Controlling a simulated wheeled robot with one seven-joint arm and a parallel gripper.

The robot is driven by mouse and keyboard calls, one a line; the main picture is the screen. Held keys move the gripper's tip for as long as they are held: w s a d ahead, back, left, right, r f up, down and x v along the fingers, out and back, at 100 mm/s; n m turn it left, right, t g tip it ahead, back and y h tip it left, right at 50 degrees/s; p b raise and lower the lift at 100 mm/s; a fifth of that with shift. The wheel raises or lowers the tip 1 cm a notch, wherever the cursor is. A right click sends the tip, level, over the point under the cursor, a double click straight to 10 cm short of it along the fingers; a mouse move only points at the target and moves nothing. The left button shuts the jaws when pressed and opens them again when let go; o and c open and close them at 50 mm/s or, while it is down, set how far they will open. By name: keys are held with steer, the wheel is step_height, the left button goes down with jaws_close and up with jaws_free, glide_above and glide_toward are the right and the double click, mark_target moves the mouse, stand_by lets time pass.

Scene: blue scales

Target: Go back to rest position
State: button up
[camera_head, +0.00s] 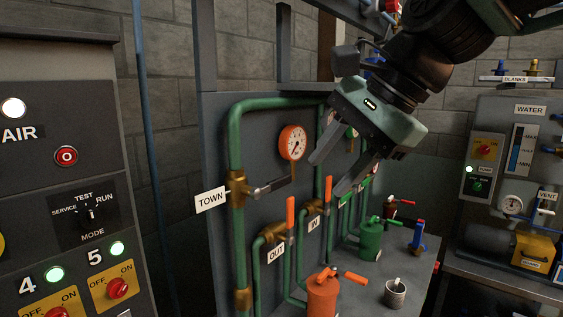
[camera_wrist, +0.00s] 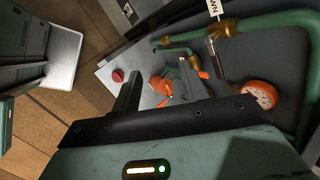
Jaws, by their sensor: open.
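My gripper (camera_head: 338,174) is open and empty in the head view, raised in front of the grey pipe panel. Its fingers point down and to the left, near the orange-rimmed gauge (camera_head: 293,143). In the wrist view my gripper (camera_wrist: 158,88) shows its two fingers apart, with nothing held between them. The gauge (camera_wrist: 260,95) shows at the right there. The orange filter pot (camera_wrist: 160,85) lies beyond the fingers and is partly hidden.
A green pipe (camera_head: 235,145) with a TOWN label (camera_head: 210,199) runs down the panel. The orange pot (camera_head: 322,295), green pot (camera_head: 370,240) and a metal cup (camera_head: 395,293) stand on the bench. The AIR cabinet (camera_head: 60,170) is at left, the WATER unit (camera_head: 530,140) at right.

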steer(key=s+d+f+n+g+h+b, duration=0.1)
steer(key=s+d+f+n, duration=0.1)
steer(key=s+f+n, duration=0.3)
steer(key=s+d+f+n+g+h+b, duration=0.1)
steer(key=s+f+n, duration=0.5)
steer(key=f, duration=0.7)
steer(key=s+d+f+n+g+h+b, duration=0.1)
steer(key=s+d+f+n+h, duration=0.2)
steer(key=s+f+n, duration=0.3)
step_height(320, 180, down, 3)
steer(key=shift+s+d+n, duration=0.25)
steer(key=shift+d+n, duration=0.15)
steer(key=shift+n, duration=0.2)
